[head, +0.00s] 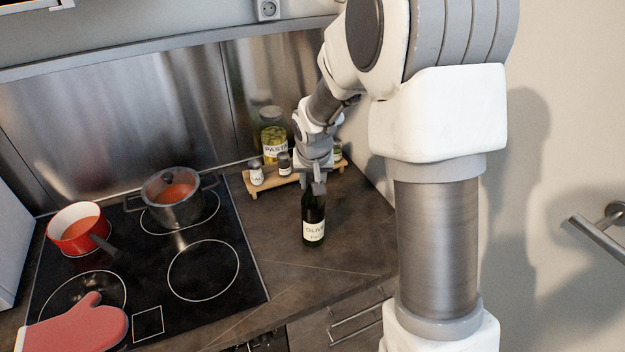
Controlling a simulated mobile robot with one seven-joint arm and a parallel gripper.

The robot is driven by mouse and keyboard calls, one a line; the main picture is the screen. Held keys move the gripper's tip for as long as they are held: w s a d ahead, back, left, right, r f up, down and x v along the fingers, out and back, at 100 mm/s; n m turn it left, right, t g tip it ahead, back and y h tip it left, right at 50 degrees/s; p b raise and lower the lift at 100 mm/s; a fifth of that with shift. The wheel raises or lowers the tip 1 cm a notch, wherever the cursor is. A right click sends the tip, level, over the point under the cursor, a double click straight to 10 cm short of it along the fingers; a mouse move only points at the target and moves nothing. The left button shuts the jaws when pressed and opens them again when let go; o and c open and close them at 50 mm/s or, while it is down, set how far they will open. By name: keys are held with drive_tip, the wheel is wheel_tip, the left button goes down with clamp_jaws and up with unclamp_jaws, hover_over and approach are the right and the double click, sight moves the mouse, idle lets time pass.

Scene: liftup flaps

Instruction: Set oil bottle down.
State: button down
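The oil bottle (313,222) is dark green with a pale label reading "OLIVE". It is upright over the dark countertop (345,254), to the right of the stove. My gripper (314,187) comes down from above, and its fingers are around the bottle's neck. The gripper appears shut on the neck, which is mostly hidden between the fingers. The bottle's base looks to be at or very close to the counter surface; I cannot tell for sure whether it touches.
A small wooden shelf (258,187) behind the bottle holds a pasta jar (272,136) and small shakers. The stove (205,270) at left carries a steel pot (172,203) and a red pan (75,234). A pink oven mitt (75,328) lies front left. Counter around the bottle is clear.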

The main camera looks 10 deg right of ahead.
drive_tip(key=shift+f, duration=0.1)
drive_tip(key=c, duration=0.5)
unclamp_jaws()
drive_tip(key=shift+r, duration=0.3)
drive_tip(key=d+v, duration=0.1)
drive_tip(key=v, duration=1)
drive_tip(key=s+r+n, duration=0.1)
drive_tip(key=s+r, duration=0.2)
drive_tip(key=s, duration=0.9)
drive_tip(key=s+r+n+t, duration=0.1)
drive_tip(key=s+r, duration=0.2)
drive_tip(key=s, duration=0.9)
drive_tip(key=shift+a+r+y, duration=0.25)
drive_tip(key=shift+r+y, duration=0.05)
drive_tip(key=shift+y, duration=0.1)
